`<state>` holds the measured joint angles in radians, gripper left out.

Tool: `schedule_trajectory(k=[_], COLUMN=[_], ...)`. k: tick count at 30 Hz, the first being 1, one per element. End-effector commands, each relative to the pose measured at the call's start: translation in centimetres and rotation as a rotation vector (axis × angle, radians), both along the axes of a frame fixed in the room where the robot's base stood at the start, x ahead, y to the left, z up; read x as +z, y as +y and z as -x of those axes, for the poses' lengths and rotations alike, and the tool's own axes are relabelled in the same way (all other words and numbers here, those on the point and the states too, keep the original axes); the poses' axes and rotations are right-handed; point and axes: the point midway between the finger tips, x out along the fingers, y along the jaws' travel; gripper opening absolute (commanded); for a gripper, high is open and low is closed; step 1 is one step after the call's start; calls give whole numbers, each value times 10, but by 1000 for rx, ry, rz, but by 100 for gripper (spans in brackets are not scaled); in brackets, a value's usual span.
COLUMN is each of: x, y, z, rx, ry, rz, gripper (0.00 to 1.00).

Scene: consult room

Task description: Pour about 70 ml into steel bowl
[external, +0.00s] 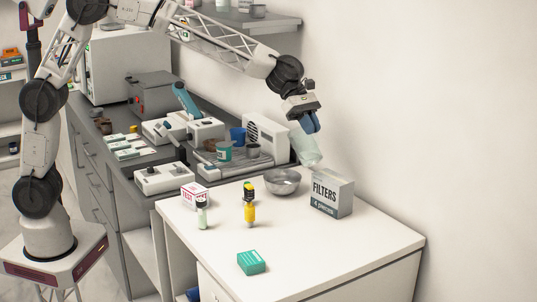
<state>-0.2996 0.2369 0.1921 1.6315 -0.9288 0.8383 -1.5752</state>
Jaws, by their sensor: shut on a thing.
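The steel bowl (283,187) stands upright on the white table toward its back edge, left of the filters box. My gripper (309,124) is above and a little right of the bowl, with its blue fingers shut on a pale translucent container (306,149). The container hangs tilted, its lower end toward the right, above the gap between bowl and filters box. It looks clear of both. I cannot make out its liquid level or any stream. The inside bottom of the bowl is too small to read.
The filters box (332,194) stands close right of the bowl. A yellow bottle (249,207), a white bottle (202,213), a test box (195,195) and a teal box (252,262) are on the table. The table's front right is clear. The wall is close behind.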

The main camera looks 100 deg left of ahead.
Motion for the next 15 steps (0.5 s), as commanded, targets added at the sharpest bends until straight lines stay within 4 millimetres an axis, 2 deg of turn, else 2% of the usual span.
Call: schedule_trajectory(k=[12, 15], x=[-13, -10], y=[-8, -10], z=[-9, -12], rx=[-1, -2], ry=[93, 116], rz=[-79, -99], gripper=[0, 0])
